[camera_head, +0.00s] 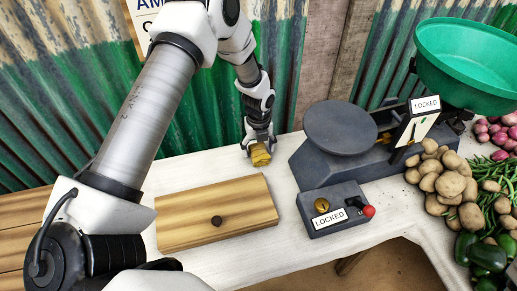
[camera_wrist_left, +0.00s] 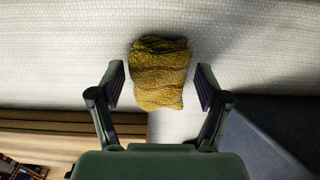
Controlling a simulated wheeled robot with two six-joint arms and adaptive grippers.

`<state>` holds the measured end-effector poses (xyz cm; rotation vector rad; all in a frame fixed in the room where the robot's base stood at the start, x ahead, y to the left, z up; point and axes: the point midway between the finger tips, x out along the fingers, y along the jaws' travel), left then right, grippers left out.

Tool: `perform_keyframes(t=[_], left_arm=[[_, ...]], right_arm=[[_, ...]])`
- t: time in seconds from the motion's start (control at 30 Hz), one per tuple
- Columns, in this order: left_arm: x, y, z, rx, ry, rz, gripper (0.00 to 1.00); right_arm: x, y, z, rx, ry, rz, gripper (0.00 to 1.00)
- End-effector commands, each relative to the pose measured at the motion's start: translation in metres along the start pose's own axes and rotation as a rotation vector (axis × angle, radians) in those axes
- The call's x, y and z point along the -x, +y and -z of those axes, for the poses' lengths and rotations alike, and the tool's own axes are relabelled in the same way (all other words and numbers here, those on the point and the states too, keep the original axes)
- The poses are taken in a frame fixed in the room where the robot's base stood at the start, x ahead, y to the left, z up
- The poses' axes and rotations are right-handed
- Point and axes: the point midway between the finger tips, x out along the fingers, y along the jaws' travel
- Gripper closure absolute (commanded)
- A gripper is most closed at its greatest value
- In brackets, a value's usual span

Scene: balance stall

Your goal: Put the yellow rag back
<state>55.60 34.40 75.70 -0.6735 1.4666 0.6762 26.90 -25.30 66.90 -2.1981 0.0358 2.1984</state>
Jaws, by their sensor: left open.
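The yellow rag (camera_head: 260,155) is a small folded bundle on the white table, between the wooden box and the scale. In the left wrist view the rag (camera_wrist_left: 160,73) lies between the two fingers, with a gap on each side. My left gripper (camera_head: 257,146) is open and points down over the rag. It also shows in the left wrist view (camera_wrist_left: 160,88), where its fingers are apart and not touching the rag. My right gripper is not in view.
A wooden box (camera_head: 180,213) with a dark knob stands at the left. A dark scale (camera_head: 320,170) with a round plate, a grey box (camera_head: 322,204) labelled LOCKED and a green bowl (camera_head: 470,60) stand at the right. Potatoes (camera_head: 440,180) lie at the far right.

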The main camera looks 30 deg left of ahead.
Motion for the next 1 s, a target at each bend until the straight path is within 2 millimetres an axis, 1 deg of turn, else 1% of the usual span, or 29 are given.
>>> perform_keyframes(t=[0.17, 0.3, 0.43, 0.5, 0.6, 1.0], left_arm=[[0.039, -0.001, -0.001, 0.000, -0.004, 0.006, 0.24], [0.076, -0.001, -0.001, 0.000, -0.004, 0.005, 0.24], [0.102, -0.001, -0.001, 0.000, -0.003, 0.004, 0.24], [0.110, 0.000, 0.000, 0.000, -0.001, 0.002, 0.24], [0.115, 0.000, 0.000, 0.000, -0.001, 0.002, 0.24], [0.115, 0.000, 0.000, 0.000, -0.001, 0.001, 0.24]], right_arm=[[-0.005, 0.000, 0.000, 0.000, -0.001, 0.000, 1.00], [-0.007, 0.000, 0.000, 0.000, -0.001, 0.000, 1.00], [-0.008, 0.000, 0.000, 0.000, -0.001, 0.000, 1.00], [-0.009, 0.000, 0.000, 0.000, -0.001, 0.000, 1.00], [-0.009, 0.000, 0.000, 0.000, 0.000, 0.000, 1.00], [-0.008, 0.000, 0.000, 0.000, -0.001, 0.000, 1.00]])
